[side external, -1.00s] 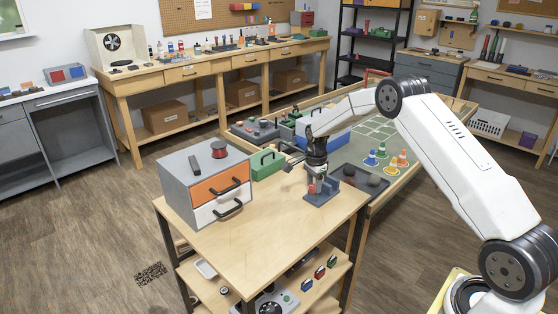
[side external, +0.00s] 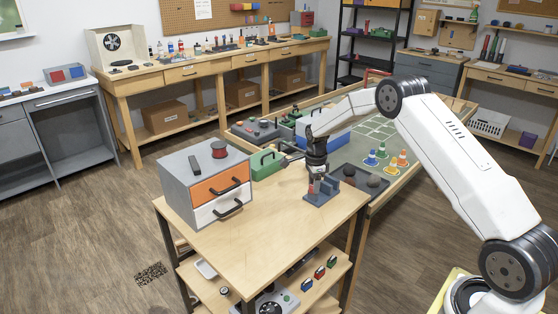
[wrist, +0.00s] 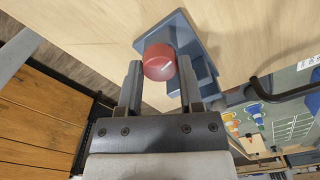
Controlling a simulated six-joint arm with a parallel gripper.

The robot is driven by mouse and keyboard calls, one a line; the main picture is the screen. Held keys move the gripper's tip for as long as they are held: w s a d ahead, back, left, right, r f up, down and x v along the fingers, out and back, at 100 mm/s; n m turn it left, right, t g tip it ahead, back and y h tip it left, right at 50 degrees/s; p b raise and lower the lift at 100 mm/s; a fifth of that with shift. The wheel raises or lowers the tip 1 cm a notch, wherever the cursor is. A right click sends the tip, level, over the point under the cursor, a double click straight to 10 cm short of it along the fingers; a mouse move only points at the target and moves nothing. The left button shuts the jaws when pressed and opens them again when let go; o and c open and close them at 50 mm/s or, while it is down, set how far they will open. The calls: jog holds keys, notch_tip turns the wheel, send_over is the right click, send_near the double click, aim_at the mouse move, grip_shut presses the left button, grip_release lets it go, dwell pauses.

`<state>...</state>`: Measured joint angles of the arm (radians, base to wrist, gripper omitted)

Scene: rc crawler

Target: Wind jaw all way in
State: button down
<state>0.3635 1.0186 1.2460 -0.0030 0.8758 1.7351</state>
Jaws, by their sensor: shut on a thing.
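A small blue-grey vise (side external: 324,194) stands on the wooden table top near its right end. It also shows in the wrist view (wrist: 202,62), beyond my fingers. A round red knob (wrist: 159,62) sits at the vise's near end in the wrist view. My gripper (wrist: 158,75) points down at the vise, with one finger on each side of the knob, shut on it. In the side view my gripper (side external: 316,184) partly hides the knob and vise. The gap between the vise's jaws cannot be made out clearly.
A grey cabinet (side external: 178,186) with an orange and a white drawer stands left on the table (side external: 262,240). A green toolbox (side external: 262,167) is behind it. A dark tray (side external: 345,174) and several small cones (side external: 382,150) lie behind the vise. The table front is clear.

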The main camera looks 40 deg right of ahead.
jog(key=shift+m, duration=0.3)
jog(key=shift+m, duration=1.2)
jog(key=shift+c, duration=0.8)
grip_release()
jog(key=shift+r, duration=0.15)
jog(key=shift+r, duration=2.85)
